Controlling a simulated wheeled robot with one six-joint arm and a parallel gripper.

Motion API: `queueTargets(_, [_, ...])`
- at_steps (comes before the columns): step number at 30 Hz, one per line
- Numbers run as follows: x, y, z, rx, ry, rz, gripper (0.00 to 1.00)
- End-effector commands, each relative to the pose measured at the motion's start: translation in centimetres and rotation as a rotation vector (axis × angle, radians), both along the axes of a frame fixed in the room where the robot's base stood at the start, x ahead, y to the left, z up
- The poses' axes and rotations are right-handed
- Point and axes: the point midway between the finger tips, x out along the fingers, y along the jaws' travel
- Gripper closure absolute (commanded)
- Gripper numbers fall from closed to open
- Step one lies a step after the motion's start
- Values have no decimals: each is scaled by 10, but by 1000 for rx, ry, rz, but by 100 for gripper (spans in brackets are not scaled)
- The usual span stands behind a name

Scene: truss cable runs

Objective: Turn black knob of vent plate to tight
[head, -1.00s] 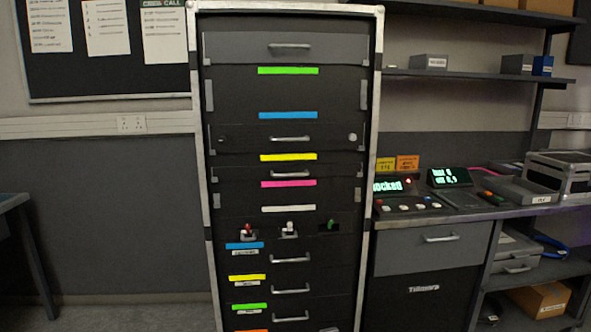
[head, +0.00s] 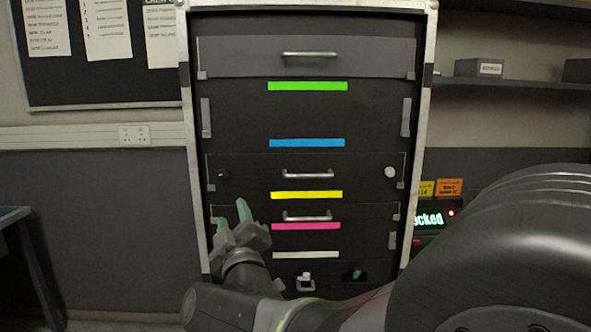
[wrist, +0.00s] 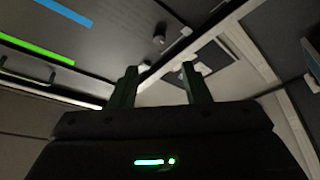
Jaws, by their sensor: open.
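The black knob (head: 223,174) is a small dark round knob at the left end of a dark plate (head: 260,174) in the rack. This plate has a bar handle in its middle and a white knob (head: 390,172) at its right end. A small dark knob, which looks like the black one, shows in the wrist view (wrist: 159,38) beyond the fingers. My gripper (head: 232,216) is open and empty, its green fingers pointing up, below the black knob in the head view. The fingers (wrist: 160,88) look apart from the plate. I cannot read the knob's turn position.
The rack's pale metal frame (head: 191,130) stands just left of the plate. Another handled panel (head: 330,214) lies below it, and small switches (head: 305,281) sit lower down. My arm covers the lower right. A bench display (head: 428,220) shows beside it.

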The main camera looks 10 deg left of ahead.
Motion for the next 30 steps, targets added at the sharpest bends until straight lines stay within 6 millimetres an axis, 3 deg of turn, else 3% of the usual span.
queueTargets(5, [9,7,5,-1,-8,-3,57])
queueTargets(21, [95,56,32,0,-6,-3,57])
queueTargets(30, [114,67,39,0,-7,-2,57])
